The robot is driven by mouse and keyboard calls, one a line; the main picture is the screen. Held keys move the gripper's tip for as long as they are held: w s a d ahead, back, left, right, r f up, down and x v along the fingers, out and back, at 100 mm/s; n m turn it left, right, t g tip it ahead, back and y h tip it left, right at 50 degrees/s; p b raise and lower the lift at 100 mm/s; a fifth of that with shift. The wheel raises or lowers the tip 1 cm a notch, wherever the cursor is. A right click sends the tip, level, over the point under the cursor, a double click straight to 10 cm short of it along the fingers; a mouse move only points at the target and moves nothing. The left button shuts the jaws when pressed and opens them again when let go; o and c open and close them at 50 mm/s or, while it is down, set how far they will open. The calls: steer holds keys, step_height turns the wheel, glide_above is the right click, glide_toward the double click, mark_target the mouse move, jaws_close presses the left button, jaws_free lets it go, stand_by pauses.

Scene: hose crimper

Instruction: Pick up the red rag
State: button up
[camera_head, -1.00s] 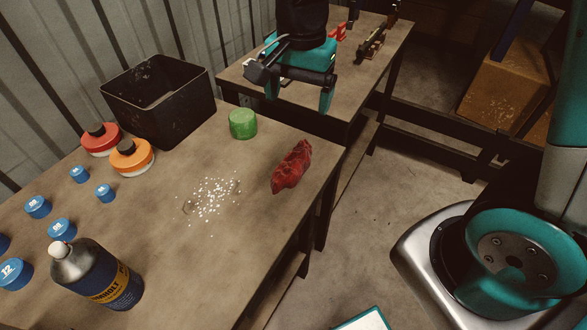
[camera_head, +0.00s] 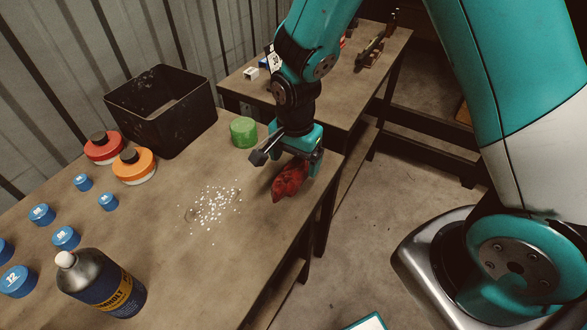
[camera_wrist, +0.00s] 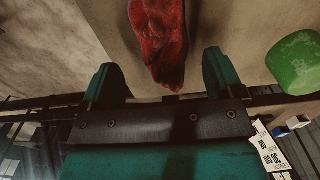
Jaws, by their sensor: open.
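The red rag (camera_head: 288,182) lies crumpled near the right edge of the near table, partly hidden by my gripper in the head view. In the wrist view the rag (camera_wrist: 160,42) is at the top middle, and its lower end reaches between the two fingertips. My gripper (camera_head: 300,160) is over the far end of the rag, pointing down. In the wrist view my gripper (camera_wrist: 160,75) has its fingers wide apart, one to each side of the rag. Bare space shows between each finger and the rag.
A green cylinder (camera_head: 243,132) stands just left of my gripper. A black bin (camera_head: 165,115), red and orange capped containers, several blue caps, a bottle (camera_head: 100,285) and scattered white bits (camera_head: 214,204) are on the near table (camera_head: 190,270). A second table stands behind.

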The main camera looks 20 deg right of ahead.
mark_target(294, 164)
steer(key=shift+w+f+p, duration=0.2)
steer(key=shift+f+p, duration=0.15)
steer(key=shift+f, duration=1.45)
steer(key=c, duration=1.1)
step_height(294, 164, up, 20)
steer(key=b, duration=0.1)
steer(key=shift+b, duration=0.4)
steer(key=shift+o, duration=0.9)
steer(key=shift+f, duration=0.1)
